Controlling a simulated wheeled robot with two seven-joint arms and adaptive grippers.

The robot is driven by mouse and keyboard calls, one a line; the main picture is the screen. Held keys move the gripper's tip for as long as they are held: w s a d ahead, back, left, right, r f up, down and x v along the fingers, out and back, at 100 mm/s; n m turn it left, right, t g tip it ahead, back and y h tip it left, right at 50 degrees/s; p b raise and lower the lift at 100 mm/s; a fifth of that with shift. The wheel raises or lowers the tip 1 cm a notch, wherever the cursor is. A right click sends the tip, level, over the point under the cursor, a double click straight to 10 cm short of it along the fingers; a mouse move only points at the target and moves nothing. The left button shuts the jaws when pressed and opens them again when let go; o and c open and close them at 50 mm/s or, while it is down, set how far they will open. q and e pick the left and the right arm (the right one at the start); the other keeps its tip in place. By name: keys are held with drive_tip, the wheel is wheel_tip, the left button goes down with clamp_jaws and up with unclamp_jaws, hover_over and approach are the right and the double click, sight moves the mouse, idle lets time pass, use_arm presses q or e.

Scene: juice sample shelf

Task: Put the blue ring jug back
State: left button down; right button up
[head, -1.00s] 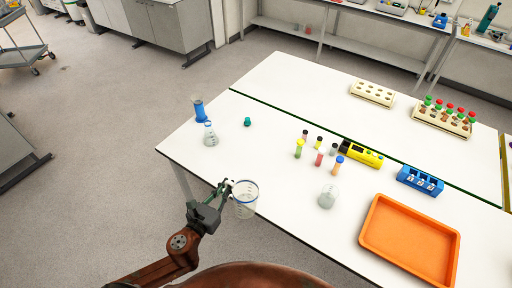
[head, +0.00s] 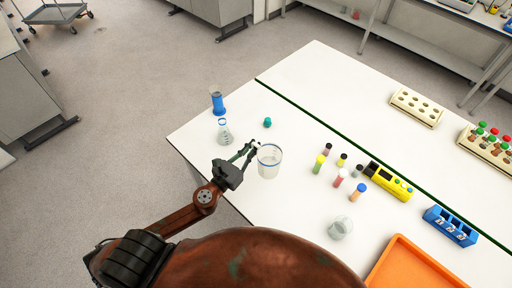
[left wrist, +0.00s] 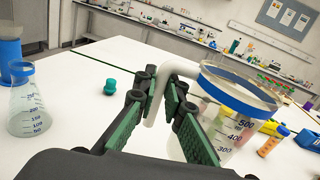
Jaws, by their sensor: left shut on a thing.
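The blue ring jug (head: 269,163) is a clear beaker with a blue band at its rim. My left gripper (head: 252,150) is shut on the jug's white handle, at the jug's left side. In the left wrist view the jug (left wrist: 238,100) stands right of the gripper fingers (left wrist: 160,108), roughly upright, with volume marks on its wall. It is over the near left part of the white table (head: 300,215); I cannot tell whether its base touches. My right gripper is not in view.
Left of the jug are a conical flask (head: 224,132), a blue cylinder (head: 217,103) and a teal stopper (head: 267,122). To the right are several capped vials (head: 338,180), a yellow device (head: 388,181), a glass beaker (head: 340,228), a blue rack (head: 450,226) and an orange tray (head: 405,268).

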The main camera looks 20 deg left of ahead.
use_arm(q)
drive_tip(key=shift+w+a+f+b, duration=0.9)
drive_tip(key=shift+w+f+b, duration=0.55)
drive_tip(key=shift+f, duration=0.45)
drive_tip(key=shift+w+a+f+b, duration=0.85)
drive_tip(key=shift+w+f+b, duration=0.35)
drive_tip(key=shift+w+f, duration=0.6)
drive_tip(key=shift+w+a+f+b, duration=0.9)
drive_tip(key=shift+w+f+b, duration=0.5)
drive_tip(key=shift+f, duration=0.65)
drive_tip(key=shift+f, duration=0.25)
drive_tip(key=c, duration=2)
unclamp_jaws()
drive_tip(key=shift+r, duration=0.15)
